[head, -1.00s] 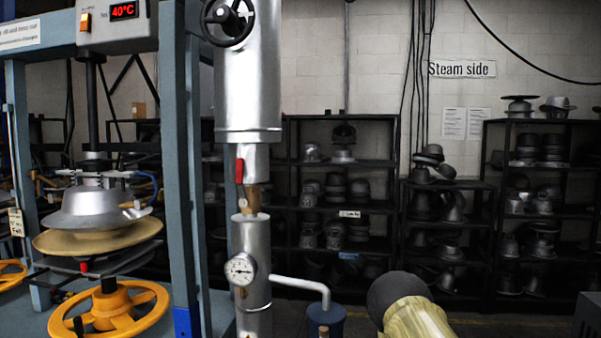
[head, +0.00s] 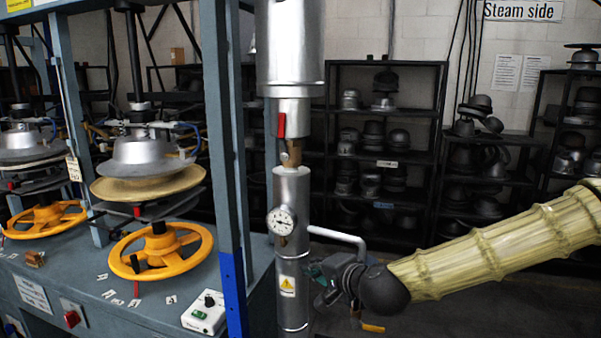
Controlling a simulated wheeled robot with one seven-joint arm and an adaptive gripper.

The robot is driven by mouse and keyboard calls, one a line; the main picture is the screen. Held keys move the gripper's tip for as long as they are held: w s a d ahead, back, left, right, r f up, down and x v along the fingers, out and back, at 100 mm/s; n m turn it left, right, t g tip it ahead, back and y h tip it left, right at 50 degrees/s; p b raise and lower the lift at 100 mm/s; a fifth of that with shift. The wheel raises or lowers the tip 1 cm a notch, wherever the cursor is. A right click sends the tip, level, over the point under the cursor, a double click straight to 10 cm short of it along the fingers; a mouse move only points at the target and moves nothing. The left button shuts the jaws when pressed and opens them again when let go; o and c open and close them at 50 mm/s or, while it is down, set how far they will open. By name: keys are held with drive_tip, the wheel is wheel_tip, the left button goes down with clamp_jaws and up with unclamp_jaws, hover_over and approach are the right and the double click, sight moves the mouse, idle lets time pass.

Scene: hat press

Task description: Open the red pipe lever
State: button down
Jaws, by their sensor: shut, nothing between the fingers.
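The red pipe lever (head: 281,125) is a small upright red handle on the silver vertical pipe (head: 291,200), just below the wide upper cylinder. It hangs beside a brass-coloured valve fitting (head: 292,153). My gripper (head: 322,284) is low in the head view, just right of the pipe's lower part and well below the lever. It looks shut and empty. Its fingers are small and dark here, and I cannot tell whether they touch the pipe. My arm, in a pale yellow ribbed cover, reaches in from the right.
A pressure gauge (head: 281,221) sits on the pipe above a yellow warning label. A white side pipe (head: 338,237) bends right above my gripper. A blue press frame (head: 226,150) with yellow handwheels (head: 161,252) stands left. Black shelves of hat moulds (head: 385,130) stand behind.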

sight(283, 133)
drive_tip(key=d+r+m+t+y+p, duration=0.1)
drive_tip(key=d+r+m+t, duration=0.15)
drive_tip(key=r, duration=1.25)
drive_tip(key=d+r+m+t, duration=0.1)
drive_tip(key=d+r+t, duration=0.2)
drive_tip(key=r, duration=1.2)
drive_tip(key=shift+n+g, duration=0.25)
drive_tip(key=shift+g, duration=0.1)
drive_tip(key=p+x, duration=0.2)
drive_tip(key=x, duration=0.2)
drive_tip(key=a+p+x, duration=0.1)
drive_tip(key=x, duration=0.3)
drive_tip(key=p+x, duration=0.2)
drive_tip(key=x, duration=0.2)
drive_tip(key=shift+s+a+p, duration=0.3)
drive_tip(key=shift+s+a, duration=0.05)
drive_tip(key=shift+w+a+f+p, duration=0.1)
drive_tip(key=shift+w+a+p, duration=0.1)
drive_tip(key=shift+a, duration=0.25)
drive_tip(key=shift+w+a+p, duration=0.1)
drive_tip(key=shift+a+p, duration=0.1)
drive_tip(key=shift+a, duration=0.2)
drive_tip(key=shift+a, duration=0.1)
